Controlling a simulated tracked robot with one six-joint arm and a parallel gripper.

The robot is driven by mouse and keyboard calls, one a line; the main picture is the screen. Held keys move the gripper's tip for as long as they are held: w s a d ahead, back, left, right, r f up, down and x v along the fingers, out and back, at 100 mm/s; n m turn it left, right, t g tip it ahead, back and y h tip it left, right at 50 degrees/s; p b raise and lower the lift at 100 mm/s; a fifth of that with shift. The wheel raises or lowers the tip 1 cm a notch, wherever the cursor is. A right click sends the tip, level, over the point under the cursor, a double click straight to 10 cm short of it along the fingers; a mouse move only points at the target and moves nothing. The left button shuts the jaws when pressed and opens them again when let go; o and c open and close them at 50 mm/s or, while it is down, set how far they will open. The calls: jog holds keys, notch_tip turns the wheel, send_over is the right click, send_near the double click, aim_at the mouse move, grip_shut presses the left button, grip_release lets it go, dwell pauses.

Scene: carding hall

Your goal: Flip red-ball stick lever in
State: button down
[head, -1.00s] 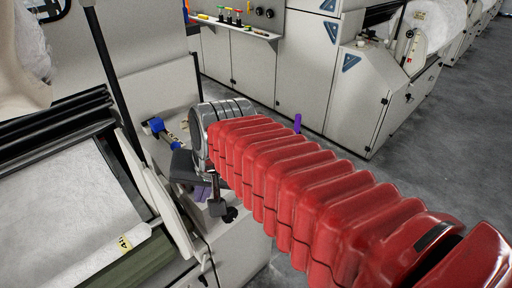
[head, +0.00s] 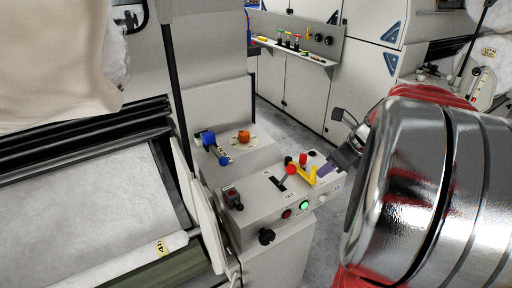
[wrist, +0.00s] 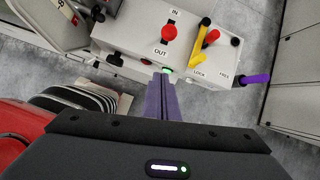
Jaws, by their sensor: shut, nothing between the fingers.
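The red-ball stick lever (head: 291,169) stands on the top of a pale control box in the head view, its stem rising from a dark slot with an OUT label near it. In the wrist view the red ball (wrist: 169,33) sits between the IN label above and the OUT label below; its exact tilt is hard to tell. My gripper (wrist: 160,85) is shut and empty, its purple fingers over the box's near edge by the green button, below the ball and apart from it. In the head view its dark body (head: 347,152) shows right of the box.
A yellow lever (wrist: 211,38) by LOCK and FREE labels stands right of the red ball. A purple handle (wrist: 255,79) sticks out at the box's right. The green button (head: 303,205) is lit. A blue lever (head: 210,140) and orange knob (head: 243,136) are behind left.

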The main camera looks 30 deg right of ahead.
jog(key=shift+s+d+m, duration=0.1)
jog(key=shift+d+m, duration=0.3)
jog(key=shift+f, duration=0.15)
jog(key=w+a+f, duration=0.1)
jog(key=w+f, duration=0.6)
jog(key=w, duration=0.1)
jog(key=shift+w+a+f, duration=0.15)
jog(key=shift+w+f, duration=0.05)
jog(key=shift+w, duration=0.15)
jog(key=shift+w+r, duration=0.1)
dwell(0.4)
